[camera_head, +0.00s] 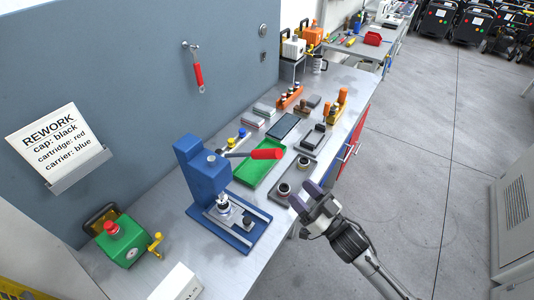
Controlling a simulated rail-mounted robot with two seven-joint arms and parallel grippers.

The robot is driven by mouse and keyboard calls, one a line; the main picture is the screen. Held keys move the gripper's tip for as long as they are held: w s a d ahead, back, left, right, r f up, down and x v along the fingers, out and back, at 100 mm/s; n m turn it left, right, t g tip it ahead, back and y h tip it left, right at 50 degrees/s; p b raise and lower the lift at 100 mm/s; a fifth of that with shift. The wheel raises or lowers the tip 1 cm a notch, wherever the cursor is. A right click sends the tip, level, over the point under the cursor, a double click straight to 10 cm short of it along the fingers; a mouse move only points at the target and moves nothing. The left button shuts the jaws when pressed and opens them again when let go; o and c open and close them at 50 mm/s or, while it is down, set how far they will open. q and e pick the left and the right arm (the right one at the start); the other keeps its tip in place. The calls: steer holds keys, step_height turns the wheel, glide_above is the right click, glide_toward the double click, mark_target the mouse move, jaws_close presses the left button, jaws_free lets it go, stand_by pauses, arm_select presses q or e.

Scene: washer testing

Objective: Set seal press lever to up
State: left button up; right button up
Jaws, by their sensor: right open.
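The blue seal press (200,178) stands on the steel bench in the head view. Its lever, with a red handle (266,154), sticks out to the right from the press head, roughly level, over the green tray. My right gripper (305,196) is open and empty near the bench's front edge, to the lower right of the red handle and apart from it. A small metal part (222,203) sits under the press head. My left gripper is not in view.
A green tray (247,178) lies under the lever. A dark tray with round parts (284,190) lies close to my right gripper. A green box with a red button (121,243) stands left of the press. A "REWORK" sign (51,140) hangs on the wall panel.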

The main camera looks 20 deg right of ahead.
mark_target(266, 155)
steer(key=shift+m, duration=0.3)
steer(key=x, duration=0.7)
steer(key=p+x, duration=0.1)
steer(key=x, duration=0.5)
steer(key=shift+w+a+r+p, duration=0.2)
steer(key=shift+a+r+p, duration=0.1)
steer(key=shift+r, duration=0.1)
jaws_close()
